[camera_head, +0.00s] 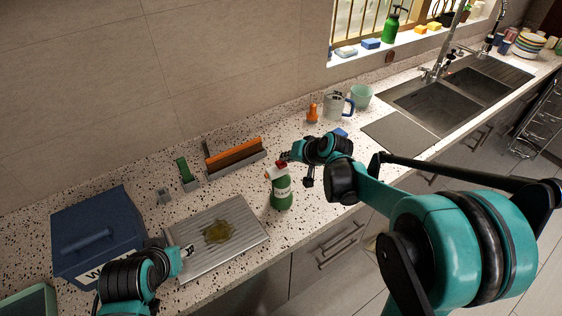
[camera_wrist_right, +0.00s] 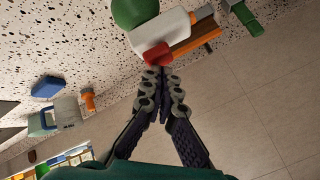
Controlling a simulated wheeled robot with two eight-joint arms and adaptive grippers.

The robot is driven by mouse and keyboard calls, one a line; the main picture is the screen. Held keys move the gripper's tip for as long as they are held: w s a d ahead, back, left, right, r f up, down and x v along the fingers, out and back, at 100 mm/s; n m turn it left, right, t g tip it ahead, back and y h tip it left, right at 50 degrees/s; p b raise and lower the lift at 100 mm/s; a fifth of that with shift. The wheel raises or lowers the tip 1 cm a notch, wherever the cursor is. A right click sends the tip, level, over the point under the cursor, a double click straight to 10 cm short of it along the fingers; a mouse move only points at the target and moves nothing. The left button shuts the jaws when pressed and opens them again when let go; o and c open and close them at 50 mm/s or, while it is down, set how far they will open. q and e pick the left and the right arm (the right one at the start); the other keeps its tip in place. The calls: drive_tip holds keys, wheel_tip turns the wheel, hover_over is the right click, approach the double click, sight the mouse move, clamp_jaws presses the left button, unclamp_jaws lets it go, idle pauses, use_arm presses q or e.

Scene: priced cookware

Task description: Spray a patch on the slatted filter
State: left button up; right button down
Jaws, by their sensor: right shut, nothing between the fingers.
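The green spray bottle (camera_head: 281,194) with a white label and red-and-white head stands upright on the speckled counter. My right gripper (camera_head: 290,157) is shut and empty right beside its head. In the right wrist view, the closed fingertips of my right gripper (camera_wrist_right: 154,74) are at the red part of the bottle (camera_wrist_right: 157,53); I cannot tell if they touch. The slatted metal filter (camera_head: 240,250) lies flat left of the bottle, with a yellow-brown patch (camera_head: 219,232) on it. My left gripper (camera_head: 178,262) is over the filter's left edge; its fingers are unclear.
A blue lidded box (camera_head: 75,225) stands left of the filter. An orange-and-grey brush (camera_head: 234,156) and a green-handled tool (camera_head: 185,172) lie behind it. An orange bottle (camera_head: 312,114), mugs (camera_head: 338,105) and a sink (camera_head: 430,105) are to the right.

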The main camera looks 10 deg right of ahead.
sight(286, 164)
drive_tip(key=shift+f, duration=0.15)
drive_tip(key=shift+r+p, duration=0.5)
drive_tip(key=shift+r, duration=0.35)
wheel_tip(286, 164, up, 6)
drive_tip(key=p, duration=0.4)
idle(1.9)
